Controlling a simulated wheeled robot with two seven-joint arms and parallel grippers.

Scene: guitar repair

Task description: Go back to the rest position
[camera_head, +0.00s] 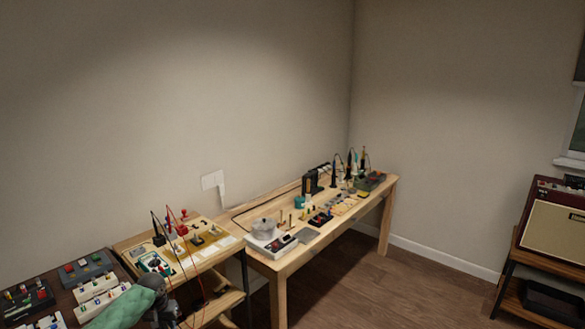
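My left arm, pale green with a dark grey end, comes in at the bottom left. My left gripper (162,309) is at that dark end, low in front of the left benches. It is small and dark, and I cannot tell whether its fingers are open or shut. Nothing is clearly seen held in it. My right gripper is not in view.
A wooden workbench (285,262) with soldering tools and small parts stands along the wall. A lower wooden bench (133,241) with red and black leads and a dark table with parts trays (88,268) are left. An amplifier (555,236) stands right. Open floor (400,290) lies between.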

